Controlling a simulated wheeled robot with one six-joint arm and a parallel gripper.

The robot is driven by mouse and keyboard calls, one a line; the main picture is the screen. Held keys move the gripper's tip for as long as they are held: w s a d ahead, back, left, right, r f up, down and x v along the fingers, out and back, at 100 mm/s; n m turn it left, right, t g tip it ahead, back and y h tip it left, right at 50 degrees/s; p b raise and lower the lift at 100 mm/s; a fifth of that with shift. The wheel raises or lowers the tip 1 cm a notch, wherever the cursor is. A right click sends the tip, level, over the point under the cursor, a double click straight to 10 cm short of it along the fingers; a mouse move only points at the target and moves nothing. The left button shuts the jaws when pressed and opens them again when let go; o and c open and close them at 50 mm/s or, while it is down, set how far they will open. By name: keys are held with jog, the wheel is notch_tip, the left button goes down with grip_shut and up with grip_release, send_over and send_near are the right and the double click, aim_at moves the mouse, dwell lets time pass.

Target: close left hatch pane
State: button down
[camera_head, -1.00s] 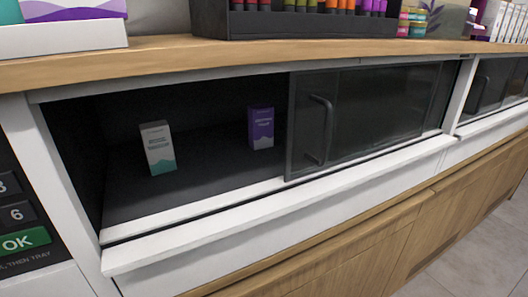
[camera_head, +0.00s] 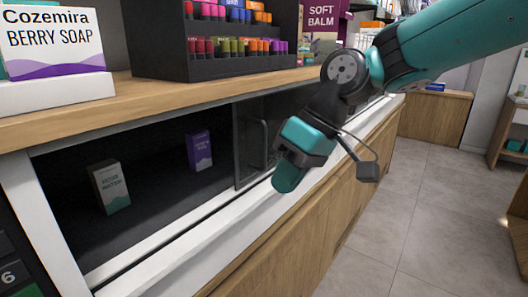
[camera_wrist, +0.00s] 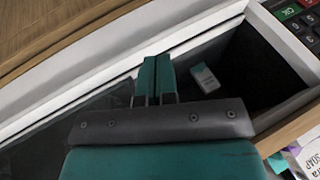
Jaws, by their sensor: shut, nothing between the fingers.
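The left hatch pane (camera_head: 245,145) is a dark sliding glass pane with a vertical bar handle (camera_head: 264,143) near its left edge. It stands at the right of its opening, and the left part is open. A white and teal box (camera_head: 110,187) and a purple box (camera_head: 199,150) stand inside on the dark floor. My gripper (camera_head: 287,180) is in front of the pane, just right of the handle in the picture. I cannot tell whether it touches the pane. In the wrist view its teal fingers (camera_wrist: 154,66) are together and empty, beside the white and teal box (camera_wrist: 205,78).
A white sill (camera_head: 190,245) runs below the opening. A wooden countertop (camera_head: 150,97) above carries a black rack (camera_head: 210,55) of coloured items and a soap display (camera_head: 52,45). A keypad (camera_head: 15,270) is at lower left. The floor (camera_head: 420,220) at right is clear.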

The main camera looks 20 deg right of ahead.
jog(key=w+d+r+t+y+p, duration=0.1)
jog(key=w+d+r+p, duration=0.2)
jog(key=w+d, duration=1.15)
jog(key=a+f+p, duration=0.1)
jog(key=a+f, duration=0.6)
jog(key=a, duration=0.3)
jog(key=shift+w+a+f, duration=0.2)
jog(key=shift+w+a, duration=0.2)
jog(key=shift+w, duration=0.05)
